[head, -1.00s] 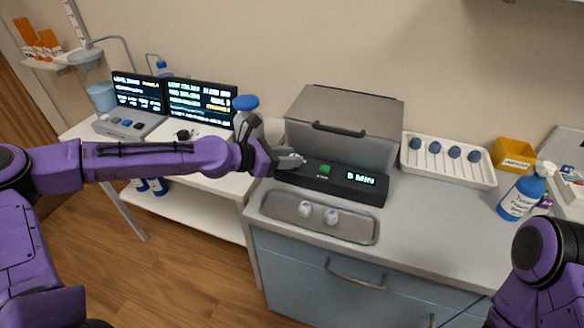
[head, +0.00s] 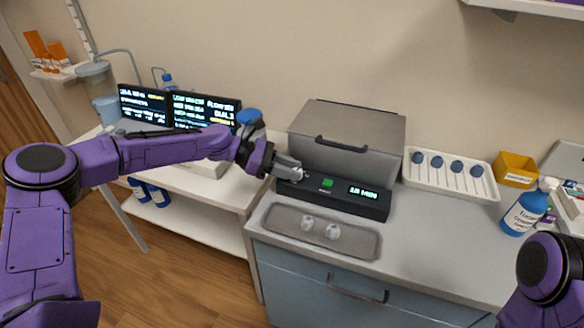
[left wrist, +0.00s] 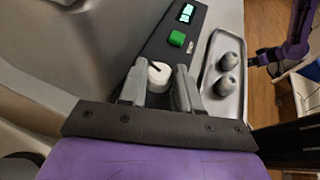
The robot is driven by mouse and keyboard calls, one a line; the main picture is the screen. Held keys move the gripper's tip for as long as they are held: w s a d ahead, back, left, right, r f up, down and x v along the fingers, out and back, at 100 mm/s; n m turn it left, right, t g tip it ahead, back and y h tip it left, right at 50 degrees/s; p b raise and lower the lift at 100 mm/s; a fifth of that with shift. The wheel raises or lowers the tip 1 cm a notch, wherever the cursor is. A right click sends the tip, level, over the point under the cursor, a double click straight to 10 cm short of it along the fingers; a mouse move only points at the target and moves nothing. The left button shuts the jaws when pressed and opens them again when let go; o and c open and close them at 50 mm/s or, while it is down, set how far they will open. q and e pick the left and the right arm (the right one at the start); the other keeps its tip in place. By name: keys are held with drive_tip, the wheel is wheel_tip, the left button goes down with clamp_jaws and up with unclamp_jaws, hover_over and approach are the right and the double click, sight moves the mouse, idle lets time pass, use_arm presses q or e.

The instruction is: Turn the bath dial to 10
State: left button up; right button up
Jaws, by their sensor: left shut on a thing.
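The bath (head: 345,138) is a grey box with a closed lid and a black front panel (head: 345,199). The panel has a green button (head: 327,183) and a lit display (head: 363,191) that appears to read 10 MIN. The white dial (left wrist: 158,75) with a dark pointer mark shows in the left wrist view at the panel's end. My left gripper (head: 293,178) is at the panel's left end; in the left wrist view its fingers (left wrist: 161,80) are closed around the dial's sides. It hides the dial in the head view. My right gripper is out of view.
A grey tray (head: 275,235) with two pale rounded items lies in front of the panel. A white rack (head: 480,188) with several blue-headed items, a yellow bin (head: 515,168) and a blue bottle (head: 525,212) stand to the right. Two monitors (head: 205,112) stand at the left.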

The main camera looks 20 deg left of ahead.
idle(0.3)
use_arm(q)
drive_tip(key=o, duration=1.1)
drive_tip(key=shift+f, duration=0.1)
drive_tip(key=shift+c, duration=0.2)
drive_tip(key=p+v, duration=0.6)
drive_tip(key=v, duration=0.2)
